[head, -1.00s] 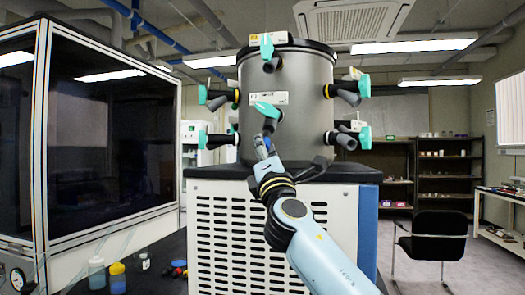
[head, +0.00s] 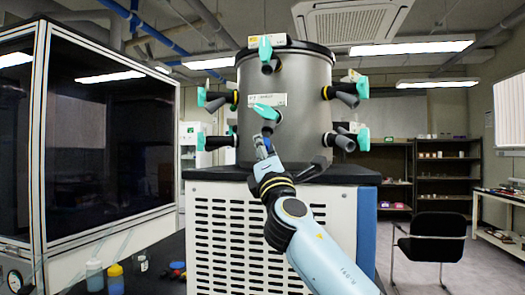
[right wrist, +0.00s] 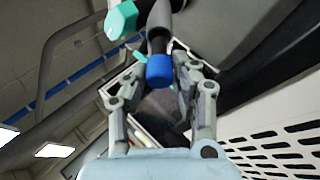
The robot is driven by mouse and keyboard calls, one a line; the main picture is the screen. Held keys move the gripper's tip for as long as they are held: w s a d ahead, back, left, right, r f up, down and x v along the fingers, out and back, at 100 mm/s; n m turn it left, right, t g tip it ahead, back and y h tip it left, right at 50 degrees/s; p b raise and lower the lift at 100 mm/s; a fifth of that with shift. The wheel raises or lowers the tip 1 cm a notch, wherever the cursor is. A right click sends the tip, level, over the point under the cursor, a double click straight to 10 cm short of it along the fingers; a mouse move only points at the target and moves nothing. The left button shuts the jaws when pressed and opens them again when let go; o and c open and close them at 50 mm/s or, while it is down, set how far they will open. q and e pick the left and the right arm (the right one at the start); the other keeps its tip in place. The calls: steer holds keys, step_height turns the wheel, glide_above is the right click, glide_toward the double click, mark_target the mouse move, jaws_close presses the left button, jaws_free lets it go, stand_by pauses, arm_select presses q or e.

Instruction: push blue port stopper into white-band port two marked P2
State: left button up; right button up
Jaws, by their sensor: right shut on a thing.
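The blue port stopper (right wrist: 159,69) sits between the fingertips of my right gripper (right wrist: 162,66) in the right wrist view, at the mouth of a dark port tube (right wrist: 158,42). I cannot tell how deep it is seated. In the head view, my right gripper (head: 262,147) is shut on the stopper just below the front port (head: 268,127), which has a teal valve handle (head: 266,112) and a white label (head: 267,100) above it. The label text and any white band are too small to read. My left gripper is out of view.
The grey drum (head: 285,80) carries several other ports with teal handles. It stands on a white slotted cabinet (head: 207,222). A glass-fronted enclosure (head: 110,130) stands at left. Small bottles (head: 115,280) sit on the dark bench at lower left. A black chair (head: 436,238) stands at right.

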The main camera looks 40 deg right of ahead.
steer(key=shift+w+d+r+p, duration=0.15)
steer(key=shift+w+d+r, duration=0.25)
steer(key=shift+r, duration=0.15)
steer(key=shift+w+d+r+p, duration=0.15)
steer(key=shift+w+d+r, duration=0.1)
steer(key=shift+d+r, duration=0.2)
stand_by(1.2)
steer(key=o, duration=1)
steer(key=shift+f, duration=0.15)
steer(key=v, duration=1.1)
steer(key=shift+s+a+f, duration=0.15)
steer(key=shift+s+f, duration=0.05)
steer(key=shift+s, duration=0.15)
